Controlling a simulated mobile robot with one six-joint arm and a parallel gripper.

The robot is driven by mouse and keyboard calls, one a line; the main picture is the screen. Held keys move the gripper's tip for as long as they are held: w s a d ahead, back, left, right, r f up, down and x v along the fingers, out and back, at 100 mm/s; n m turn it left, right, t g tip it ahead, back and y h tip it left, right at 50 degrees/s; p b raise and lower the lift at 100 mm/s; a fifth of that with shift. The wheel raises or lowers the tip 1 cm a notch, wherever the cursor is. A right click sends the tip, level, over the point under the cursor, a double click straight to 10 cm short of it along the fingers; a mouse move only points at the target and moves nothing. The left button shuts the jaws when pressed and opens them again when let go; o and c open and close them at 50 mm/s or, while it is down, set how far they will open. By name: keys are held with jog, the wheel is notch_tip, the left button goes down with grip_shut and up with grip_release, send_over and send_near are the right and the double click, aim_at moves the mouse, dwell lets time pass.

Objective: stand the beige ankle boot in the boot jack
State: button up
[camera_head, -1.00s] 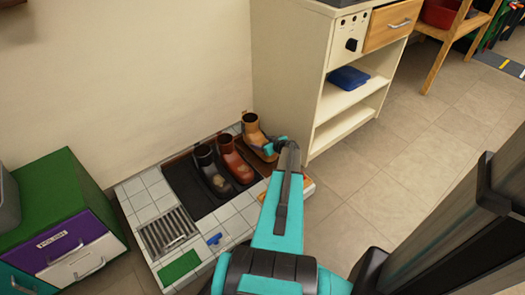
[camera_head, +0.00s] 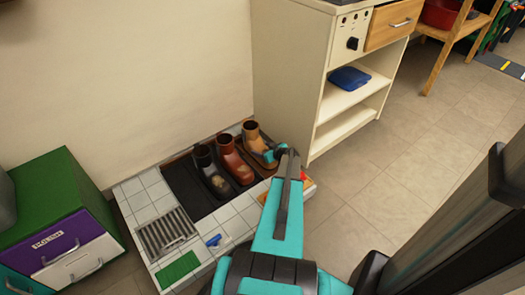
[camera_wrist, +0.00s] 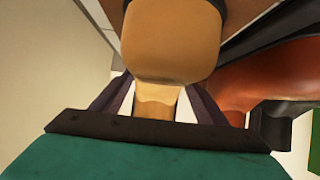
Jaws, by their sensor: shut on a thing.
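The beige ankle boot (camera_head: 253,141) stands about upright at the right end of a row of boots, its opening facing up. My gripper (camera_head: 281,155) is shut on its right front side, and my arm hides part of the toe. In the wrist view, the tan boot (camera_wrist: 170,45) fills the upper middle, and part of it sits between my two fingers (camera_wrist: 160,103). I cannot clearly make out the boot jack, nor whether the boot's sole rests on anything.
A red-brown boot (camera_head: 232,158) stands close left of the beige boot, with a black boot (camera_head: 209,169) beyond it. A dark mat (camera_head: 183,188) lies on the white tiled platform (camera_head: 140,198). A cream cabinet (camera_head: 290,70) stands close behind to the right; the wall is behind.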

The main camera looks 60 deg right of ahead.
jog(key=o, duration=1.8)
jog(key=shift+f, duration=0.1)
jog(key=shift+o, duration=0.2)
jog(key=shift+s+r, duration=0.1)
jog(key=shift+r, duration=0.1)
jog(key=p+v, duration=0.4)
jog(key=v, duration=0.6)
jog(key=shift+r, duration=0.15)
jog(key=shift+p+v, duration=0.3)
jog(key=shift+v, duration=0.5)
